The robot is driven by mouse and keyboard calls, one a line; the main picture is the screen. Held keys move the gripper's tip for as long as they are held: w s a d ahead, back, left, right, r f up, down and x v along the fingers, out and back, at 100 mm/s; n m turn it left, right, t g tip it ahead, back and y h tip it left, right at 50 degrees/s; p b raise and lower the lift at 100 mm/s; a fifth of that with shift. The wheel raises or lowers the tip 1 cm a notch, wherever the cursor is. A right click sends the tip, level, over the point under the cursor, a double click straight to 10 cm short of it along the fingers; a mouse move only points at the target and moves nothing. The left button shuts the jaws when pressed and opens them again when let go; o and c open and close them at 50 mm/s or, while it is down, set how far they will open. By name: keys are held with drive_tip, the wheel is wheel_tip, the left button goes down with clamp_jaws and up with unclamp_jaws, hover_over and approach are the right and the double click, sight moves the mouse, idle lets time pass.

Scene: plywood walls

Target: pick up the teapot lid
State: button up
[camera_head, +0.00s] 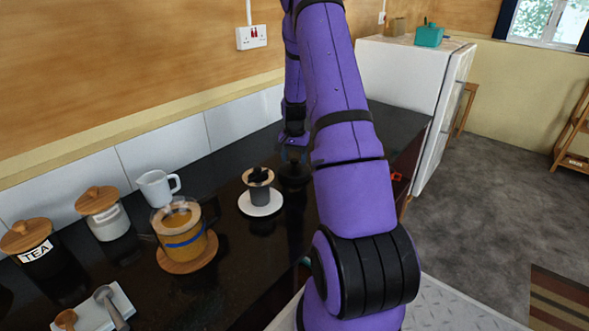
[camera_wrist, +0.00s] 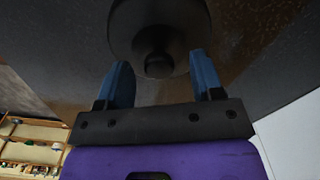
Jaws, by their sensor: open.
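In the wrist view, a dark round lid (camera_wrist: 185,22) with a short knob (camera_wrist: 158,66) is at the top middle. It looks like the teapot lid. My gripper (camera_wrist: 161,60) is open, with one blue finger on each side of the knob and visible gaps between. In the head view, my gripper (camera_head: 294,140) points down over a small dark round shape (camera_head: 294,174) on the black counter, probably the same lid. My arm and the dark counter make its outline hard to read. A glass vessel of brown tea (camera_head: 184,240) with a blue band stands on a wooden coaster, its top open.
A white jug (camera_head: 158,188), lidded jars (camera_head: 99,202) and a white tray with spoons (camera_head: 96,312) are farther left. The tiled wall runs behind. A white fridge (camera_head: 408,75) stands beyond the counter.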

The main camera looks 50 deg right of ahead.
drive_tip(key=shift+f, duration=0.8)
drive_tip(key=c, duration=1)
